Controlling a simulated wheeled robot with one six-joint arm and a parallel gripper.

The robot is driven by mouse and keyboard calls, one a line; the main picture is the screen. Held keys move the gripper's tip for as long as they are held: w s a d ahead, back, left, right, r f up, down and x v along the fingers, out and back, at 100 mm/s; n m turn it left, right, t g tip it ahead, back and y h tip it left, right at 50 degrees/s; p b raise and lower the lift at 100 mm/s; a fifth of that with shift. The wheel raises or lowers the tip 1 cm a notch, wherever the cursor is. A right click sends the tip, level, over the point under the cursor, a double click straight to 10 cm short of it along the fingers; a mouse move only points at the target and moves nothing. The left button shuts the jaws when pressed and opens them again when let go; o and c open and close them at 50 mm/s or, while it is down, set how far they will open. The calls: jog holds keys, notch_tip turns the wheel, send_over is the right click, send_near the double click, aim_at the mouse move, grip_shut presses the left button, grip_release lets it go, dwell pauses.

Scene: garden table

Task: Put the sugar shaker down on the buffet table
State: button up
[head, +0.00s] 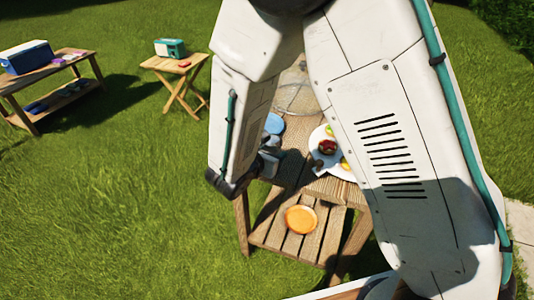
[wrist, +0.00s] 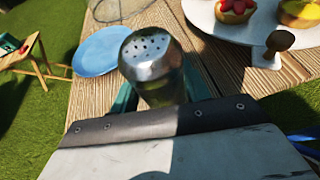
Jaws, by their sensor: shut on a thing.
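The sugar shaker (wrist: 152,62) is a silver cylinder with a domed, perforated cap, seen in the wrist view. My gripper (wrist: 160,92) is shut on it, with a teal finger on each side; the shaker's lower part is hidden. Behind it lies the wooden table (wrist: 108,22), which also shows in the head view (head: 292,170) partly hidden by my arm. In the head view my gripper (head: 268,160) is at the table's left side, small and partly hidden. I cannot tell whether the shaker's base touches the table; the pictures do not show which table is the buffet table.
A blue plate (wrist: 98,50) and a mesh cover (wrist: 122,8) lie beyond the shaker. A white platter (wrist: 235,28) holds tarts at right. An orange plate (head: 300,219) sits on the lower shelf. A folding table (head: 176,66) and a bench with a cooler (head: 27,60) stand apart on grass.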

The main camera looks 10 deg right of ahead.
jog(key=w, duration=0.4)
jog(key=shift+w+a+f, duration=0.2)
jog(key=shift+a+f, duration=0.05)
jog(key=shift+a, duration=0.05)
jog(key=shift+f, duration=1.7)
jog(key=o, duration=1.1)
jog(key=shift+f, duration=0.1)
jog(key=shift+c, duration=0.2)
